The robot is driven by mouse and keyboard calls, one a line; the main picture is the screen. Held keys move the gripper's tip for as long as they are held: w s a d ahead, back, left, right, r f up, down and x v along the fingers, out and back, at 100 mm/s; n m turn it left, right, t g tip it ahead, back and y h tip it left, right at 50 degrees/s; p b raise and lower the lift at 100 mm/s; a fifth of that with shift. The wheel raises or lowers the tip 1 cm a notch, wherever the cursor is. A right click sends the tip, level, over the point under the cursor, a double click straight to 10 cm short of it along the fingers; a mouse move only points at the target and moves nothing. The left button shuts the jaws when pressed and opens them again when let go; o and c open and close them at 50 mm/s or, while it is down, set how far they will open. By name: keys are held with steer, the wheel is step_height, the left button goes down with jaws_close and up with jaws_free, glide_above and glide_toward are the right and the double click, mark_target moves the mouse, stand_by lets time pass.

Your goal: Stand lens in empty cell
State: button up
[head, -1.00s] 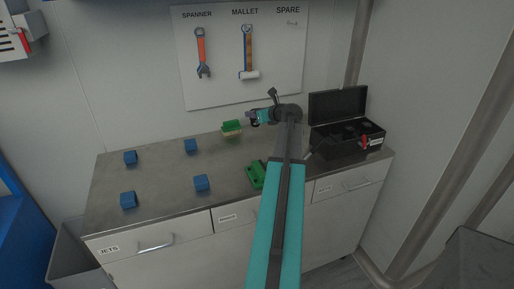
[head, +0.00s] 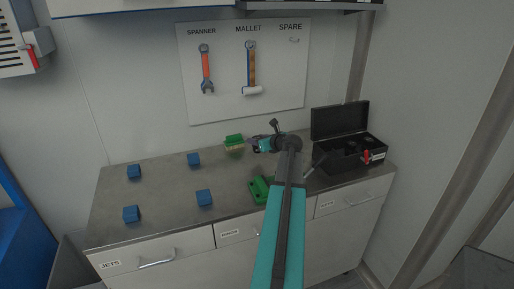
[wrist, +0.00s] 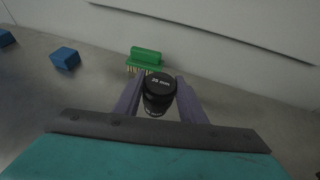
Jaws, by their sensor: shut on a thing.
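My gripper (wrist: 157,98) is shut on a black cylindrical lens (wrist: 159,90) with white lettering on its round end, which seems to read 35 mm. The purple-grey fingers press its two sides. In the head view my gripper (head: 254,146) is over the back of the bench, just right of a green brush; the lens is too small to make out there. An open black case (head: 352,165) stands at the right end of the bench. It holds dark items and a red-ended piece; its cells cannot be told apart.
The green brush (wrist: 146,58) lies beyond my fingertips, bristles down. A green block with holes (head: 259,190) sits near the bench's front edge. Several blue blocks (head: 204,198) stand at the left. A tool board (head: 225,75) with a spanner and mallet hangs behind.

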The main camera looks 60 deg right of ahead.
steer(key=shift+f, duration=0.15)
steer(key=shift+f+p, duration=0.4)
steer(key=shift+f, duration=1.5)
steer(key=shift+f, duration=0.1)
steer(key=o, duration=1.2)
steer(key=b+v, duration=0.2)
steer(key=v, duration=1)
steer(key=shift+b, duration=0.3)
